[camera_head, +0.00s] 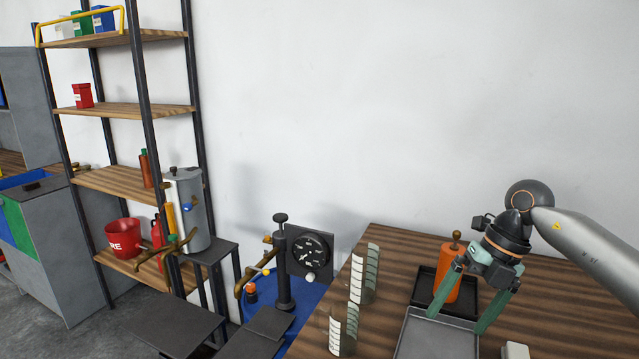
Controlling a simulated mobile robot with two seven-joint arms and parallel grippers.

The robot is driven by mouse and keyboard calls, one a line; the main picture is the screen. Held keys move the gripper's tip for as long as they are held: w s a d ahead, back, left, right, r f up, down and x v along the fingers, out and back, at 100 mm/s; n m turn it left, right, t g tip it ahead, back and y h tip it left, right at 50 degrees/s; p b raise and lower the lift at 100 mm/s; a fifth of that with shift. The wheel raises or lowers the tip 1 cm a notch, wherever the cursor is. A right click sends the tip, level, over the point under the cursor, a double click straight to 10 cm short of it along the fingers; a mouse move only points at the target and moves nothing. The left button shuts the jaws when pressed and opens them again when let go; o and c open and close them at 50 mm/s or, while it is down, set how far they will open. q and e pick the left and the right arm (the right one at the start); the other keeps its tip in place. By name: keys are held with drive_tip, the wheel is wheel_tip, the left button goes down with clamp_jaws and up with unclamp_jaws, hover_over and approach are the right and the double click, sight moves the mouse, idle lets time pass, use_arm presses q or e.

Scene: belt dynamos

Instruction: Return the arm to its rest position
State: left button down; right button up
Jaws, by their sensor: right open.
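My right arm (590,250) comes in from the right, over the wooden table. Its right gripper (458,322) points down with its two green fingers spread apart. Nothing shows between the fingertips, which appear over the grey tray (425,342). An orange bottle (449,277) with a brown cap stands on the dark tray behind, partly hidden by the near finger; I cannot tell if they touch. My left gripper is not in view.
Two shiny curved pieces with white labels (371,272) stand at the wooden table's (400,240) left side. A pressure gauge (312,255) and a black post (282,265) stand further left. A shelf rack (130,108) is at the far left. The wall above the table is bare.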

drive_tip(key=s+a+f+m+t+y, duration=0.2)
drive_tip(key=a+y, duration=0.3)
drive_tip(key=a, duration=0.4)
drive_tip(key=s+a+f+m+t+y, duration=0.1)
drive_tip(key=a+m+t+y, duration=0.1)
drive_tip(key=a+y, duration=0.45)
drive_tip(key=s+a+f+m+t+y, duration=0.2)
drive_tip(key=a+y, duration=0.2)
drive_tip(key=a, duration=0.6)
drive_tip(key=s+d+f+m+t+h, duration=0.1)
drive_tip(key=d+f+m+t+h, duration=0.45)
drive_tip(key=m, duration=0.45)
drive_tip(key=s+d+f+m+t+h, duration=0.1)
drive_tip(key=d+f+m+t+h, duration=0.25)
drive_tip(key=f+m+h, duration=0.4)
drive_tip(key=s+d+f+m+g+h, duration=0.2)
drive_tip(key=s+f+m, duration=0.2)
drive_tip(key=s+f, duration=0.3)
drive_tip(key=s+d+f+m+g+h, duration=0.2)
drive_tip(key=s+d+f+m+g, duration=0.1)
drive_tip(key=s+f, duration=0.4)
wheel_tip(320, 180, down, 2)
drive_tip(key=shift+d+f+m, duration=0.1)
drive_tip(key=shift+d+m, duration=0.2)
drive_tip(key=shift+m, duration=0.05)
drive_tip(key=shift+s, duration=0.1)
